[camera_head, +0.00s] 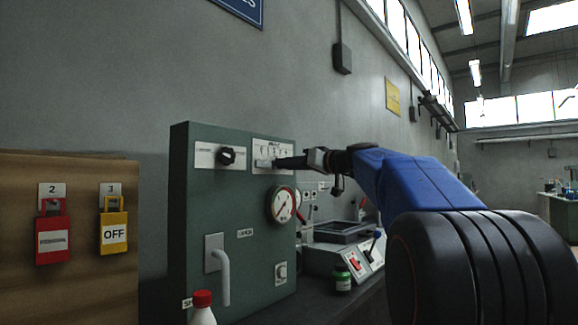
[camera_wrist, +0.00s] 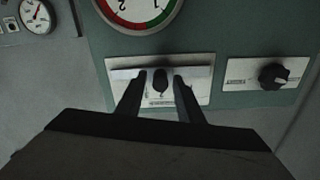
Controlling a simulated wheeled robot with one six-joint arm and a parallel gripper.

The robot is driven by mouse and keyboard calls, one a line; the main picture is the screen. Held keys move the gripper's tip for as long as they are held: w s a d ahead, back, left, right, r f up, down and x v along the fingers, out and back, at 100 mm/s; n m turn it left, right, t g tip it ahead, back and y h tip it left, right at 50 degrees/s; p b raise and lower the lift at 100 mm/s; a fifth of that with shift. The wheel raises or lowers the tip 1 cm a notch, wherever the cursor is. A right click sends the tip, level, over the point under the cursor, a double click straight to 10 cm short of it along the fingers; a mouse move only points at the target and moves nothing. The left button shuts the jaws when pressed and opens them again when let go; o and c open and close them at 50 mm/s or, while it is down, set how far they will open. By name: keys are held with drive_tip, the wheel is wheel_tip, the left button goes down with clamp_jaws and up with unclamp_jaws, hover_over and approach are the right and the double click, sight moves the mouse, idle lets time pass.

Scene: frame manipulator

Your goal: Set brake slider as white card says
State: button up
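The slider plate (camera_head: 287,151) is a pale plate at the upper right of the green cabinet's front; its lettering is too small to read for sure. It also shows in the wrist view (camera_wrist: 201,92), with a dark slider knob (camera_wrist: 160,80) near its middle. My gripper (camera_head: 277,163) reaches the plate from the right and covers part of it. In the wrist view, my gripper's two fingers (camera_wrist: 158,87) stand apart on either side of the knob, with a gap on each side. I cannot pick out a white card with readable text.
A black rotary knob (camera_head: 227,156) sits left of the slider plate. A gauge (camera_head: 283,204) and a pale lever (camera_head: 222,275) are below. A red padlock (camera_head: 52,240) and yellow padlock (camera_head: 114,233) hang on a wooden board. A red-capped bottle (camera_head: 202,309) stands in front.

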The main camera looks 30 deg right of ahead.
clamp_jaws()
drive_tip(key=a, duration=0.1)
drive_tip(key=s+a, duration=0.1)
drive_tip(key=shift+a, duration=0.4)
drive_tip(key=shift+o, duration=1.1)
unclamp_jaws()
drive_tip(key=v, duration=1.7)
drive_tip(key=shift+s, duration=0.25)
